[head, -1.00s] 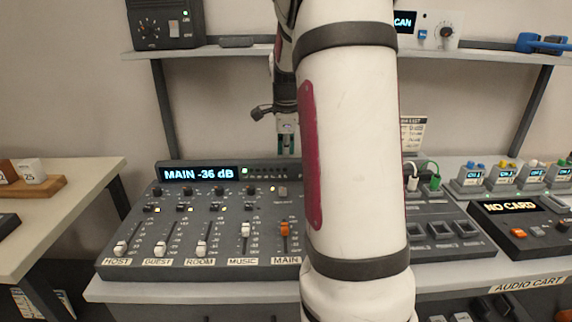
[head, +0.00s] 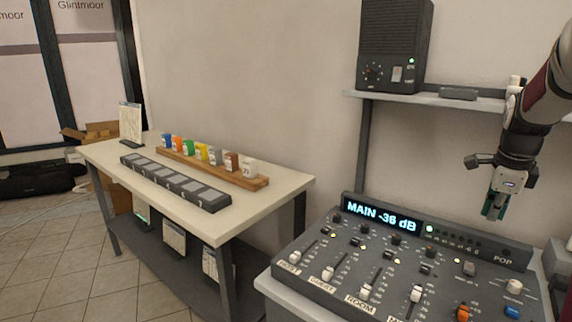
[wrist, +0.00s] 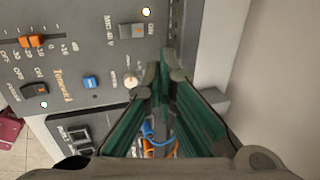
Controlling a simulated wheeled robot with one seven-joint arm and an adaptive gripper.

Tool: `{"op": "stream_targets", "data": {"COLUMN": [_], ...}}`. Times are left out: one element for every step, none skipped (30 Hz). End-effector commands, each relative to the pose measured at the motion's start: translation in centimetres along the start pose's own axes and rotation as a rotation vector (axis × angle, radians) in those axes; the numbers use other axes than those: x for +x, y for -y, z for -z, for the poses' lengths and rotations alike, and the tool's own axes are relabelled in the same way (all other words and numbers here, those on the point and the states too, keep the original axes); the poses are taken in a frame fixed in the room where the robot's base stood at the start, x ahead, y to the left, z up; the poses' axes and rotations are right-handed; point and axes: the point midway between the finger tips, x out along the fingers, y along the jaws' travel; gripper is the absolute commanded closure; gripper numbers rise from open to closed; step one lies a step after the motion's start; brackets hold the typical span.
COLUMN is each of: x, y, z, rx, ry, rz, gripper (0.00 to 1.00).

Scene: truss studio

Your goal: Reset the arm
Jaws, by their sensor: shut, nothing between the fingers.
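My gripper (head: 492,208) hangs from my arm at the right of the head view, fingers pointing down. It is above the back right part of the mixing console (head: 330,262), apart from it. The display on the console reads "MAIN -36 dB". In the wrist view the green fingers of my gripper (wrist: 165,75) come together at their tips with nothing between them. Under them the wrist view shows the console's panel (wrist: 75,60) with an orange fader, a blue button and a power switch.
A shelf (head: 465,101) behind my arm carries a black speaker-like box (head: 396,50). Tiled floor (head: 70,260) is open at the far left.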

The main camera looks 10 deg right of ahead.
Motion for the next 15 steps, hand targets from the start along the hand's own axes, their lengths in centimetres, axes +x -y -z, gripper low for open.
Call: {"op": "stream_targets", "data": {"x": [-0.8, -1.3, -2.3, -3.2, -4.2, -5.6, -6.8, -7.9, -9.4, -10.4, -11.4, -12.8, -13.7, -14.6, -15.7], "y": [-0.3, -0.7, -1.4, -2.0, -2.8, -4.0, -5.0, -6.1, -7.7, -8.9, -10.1, -11.8, -13.0, -14.3, -16.0], "z": [-0.5, -1.0, -1.7, -2.3, -3.0, -3.9, -4.7, -5.5, -6.3, -7.0, -7.5, -8.1, -8.6, -8.9, -9.3], "rx": [-0.03, -0.056, -0.105, -0.151, -0.205, -0.287, -0.354, -0.426, -0.522, -0.594, -0.665, -0.76, -0.833, -0.904, -1.001], "ry": [0.006, 0.011, 0.019, 0.026, 0.034, 0.046, 0.055, 0.065, 0.077, 0.086, 0.095, 0.106, 0.114, 0.121, 0.131], "rz": [0.004, 0.004, 0.007, 0.009, 0.011, 0.016, 0.02, 0.025, 0.031, 0.036, 0.041, 0.05, 0.056, 0.064, 0.075], "gripper": [1.0, 1.0, 1.0, 1.0, 1.0, 1.0, 1.0, 1.0, 1.0, 1.0, 1.0, 1.0, 1.0, 1.0, 1.0]}}
